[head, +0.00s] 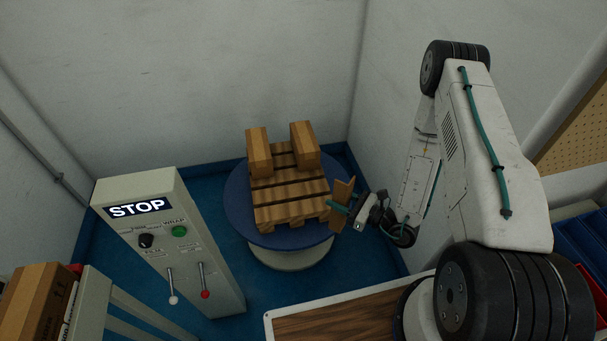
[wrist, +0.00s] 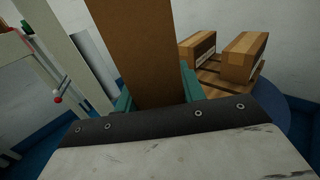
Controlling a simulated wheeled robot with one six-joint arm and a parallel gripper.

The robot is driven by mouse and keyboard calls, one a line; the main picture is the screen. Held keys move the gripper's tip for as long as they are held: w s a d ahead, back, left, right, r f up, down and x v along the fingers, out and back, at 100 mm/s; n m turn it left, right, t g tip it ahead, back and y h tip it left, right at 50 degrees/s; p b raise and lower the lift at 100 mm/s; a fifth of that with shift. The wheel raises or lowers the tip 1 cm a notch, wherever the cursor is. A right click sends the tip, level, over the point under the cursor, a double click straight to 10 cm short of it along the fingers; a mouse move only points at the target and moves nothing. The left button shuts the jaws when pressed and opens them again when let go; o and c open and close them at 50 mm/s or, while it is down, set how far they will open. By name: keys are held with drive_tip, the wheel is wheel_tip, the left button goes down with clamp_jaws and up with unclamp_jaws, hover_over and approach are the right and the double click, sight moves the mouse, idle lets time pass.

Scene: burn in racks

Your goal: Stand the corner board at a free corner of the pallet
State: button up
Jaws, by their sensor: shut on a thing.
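A wooden pallet (head: 290,212) lies on a round blue turntable (head: 240,225). My gripper (head: 338,207) is shut on the brown corner board (head: 341,190) and holds it roughly upright, at the pallet's near right corner in the head view. In the wrist view the corner board (wrist: 138,50) rises between the green fingers (wrist: 155,95); its lower end is hidden there. I cannot tell whether the board touches the pallet or turntable. Two cartons stand on the pallet's far part, one left (head: 259,152) and one right (head: 304,146). The pallet's near part is bare.
A control cabinet (head: 170,240) with a STOP display and two levers stands left of the turntable. A wood-topped table (head: 340,318) is at the front. A carton (head: 35,300) sits at lower left. Walls close in behind and to the right of the turntable.

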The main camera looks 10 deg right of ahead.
drive_tip(key=w+f, duration=0.2)
drive_tip(key=w, duration=0.5)
drive_tip(key=w+f, duration=0.2)
drive_tip(key=w, duration=0.5)
drive_tip(key=shift+w+f, duration=0.25)
drive_tip(key=shift+f, duration=0.1)
drive_tip(key=shift+a+f, duration=0.1)
drive_tip(key=shift+f, duration=0.05)
drive_tip(key=o, duration=1)
